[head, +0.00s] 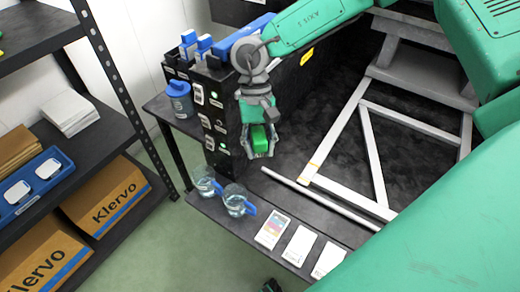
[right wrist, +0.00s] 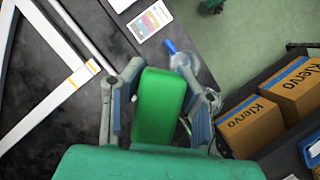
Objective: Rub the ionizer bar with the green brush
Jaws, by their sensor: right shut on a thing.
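My right gripper (head: 259,150) is shut on the green brush (head: 259,137), above the dark table near its left end. In the right wrist view the brush (right wrist: 158,105) sits between the two fingers of the gripper (right wrist: 163,95). A thin pale bar (head: 320,200), which looks like the ionizer bar, lies along the table's front part, below and to the right of the gripper in the head view. It also shows in the right wrist view (right wrist: 82,35). The brush appears apart from the bar. My left gripper is not clearly seen.
A pale frame (head: 376,160) lies behind the bar. Two glass jugs (head: 236,203) with blue handles and several cards (head: 299,246) line the front edge. A black rack (head: 222,120) stands left of the gripper. Shelves with Klervo boxes (head: 110,205) are at left.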

